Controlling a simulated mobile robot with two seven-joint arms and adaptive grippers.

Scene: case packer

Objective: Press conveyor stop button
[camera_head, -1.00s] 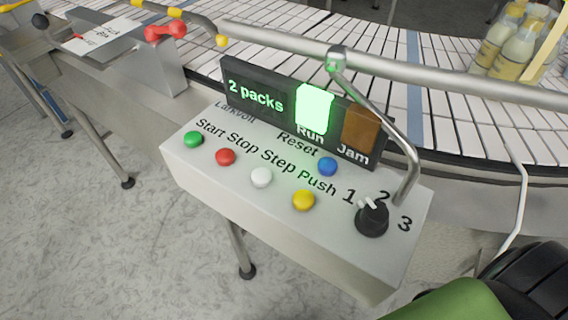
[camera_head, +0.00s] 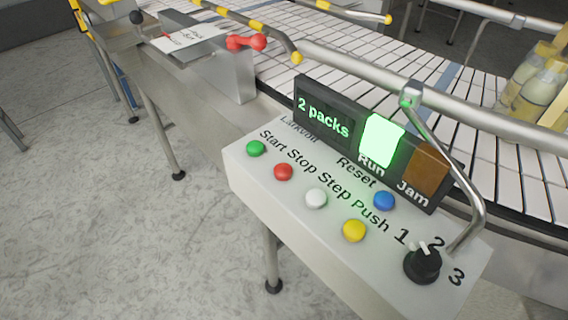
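The red button (camera_head: 284,172) under the word Stop sits on the sloped top of a pale control box (camera_head: 262,200). It is between the green Start button (camera_head: 256,148) on its left and the white Step button (camera_head: 316,198) on its right. The display (camera_head: 323,115) behind the buttons reads "2 packs". Its Run panel (camera_head: 381,142) glows green and its Jam panel (camera_head: 425,172) is dull orange. Neither of my grippers is in view.
A yellow button (camera_head: 354,230), a blue Reset button (camera_head: 384,201) and a black selector knob (camera_head: 422,264) are on the same box. A metal rail (camera_head: 345,72) runs behind it along the conveyor (camera_head: 330,35). Bottles (camera_head: 535,85) stand on the conveyor at right.

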